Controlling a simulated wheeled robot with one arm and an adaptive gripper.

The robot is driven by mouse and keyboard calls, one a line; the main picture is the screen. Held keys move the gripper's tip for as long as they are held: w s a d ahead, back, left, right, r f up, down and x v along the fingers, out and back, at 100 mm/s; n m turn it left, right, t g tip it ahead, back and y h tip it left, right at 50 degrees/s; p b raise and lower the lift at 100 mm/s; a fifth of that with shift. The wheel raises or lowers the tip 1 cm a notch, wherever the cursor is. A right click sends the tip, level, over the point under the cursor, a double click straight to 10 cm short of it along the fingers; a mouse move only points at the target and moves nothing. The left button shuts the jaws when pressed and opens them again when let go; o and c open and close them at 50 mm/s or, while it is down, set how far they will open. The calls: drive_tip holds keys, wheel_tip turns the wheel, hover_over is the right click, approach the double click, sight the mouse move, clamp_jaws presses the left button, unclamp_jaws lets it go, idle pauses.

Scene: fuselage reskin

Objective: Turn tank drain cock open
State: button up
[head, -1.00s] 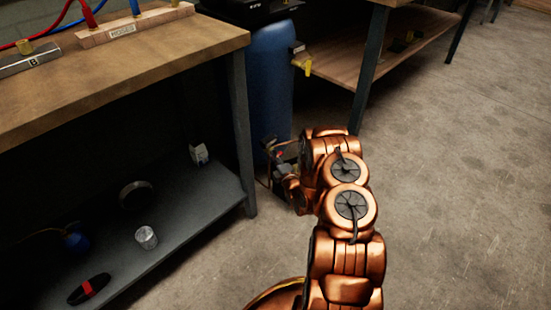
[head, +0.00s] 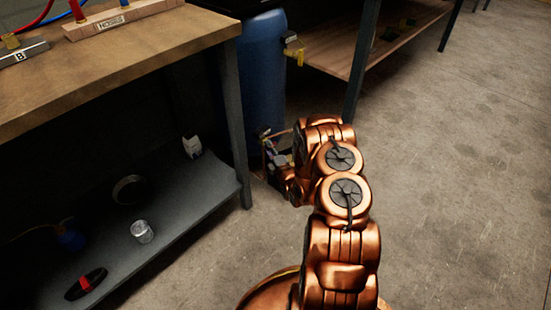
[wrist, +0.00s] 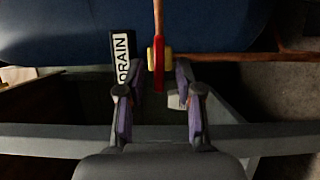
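The blue tank (head: 262,80) stands upright between the two benches, and its side fills the top of the wrist view (wrist: 60,30). The drain cock (wrist: 156,62) has a yellow body and a red lever pointing down toward my gripper. A white "DRAIN" label (wrist: 122,56) is beside it on the left. My gripper (wrist: 154,82) is open, with one finger on each side of the red lever and visible gaps. No contact shows. In the head view my gripper (head: 272,150) is low by the tank's foot, partly hidden by my arm.
A wooden bench (head: 130,60) with a dark lower shelf (head: 165,215) is on the left; its leg (head: 236,130) is close to my gripper. A copper pipe (wrist: 225,57) runs along the tank. Another bench (head: 330,55) is behind. The floor on the right is clear.

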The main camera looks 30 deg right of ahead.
drive_tip(key=s+a, duration=0.2)
drive_tip(key=s, duration=0.9)
drive_tip(key=shift+r, duration=0.1)
idle(0.6)
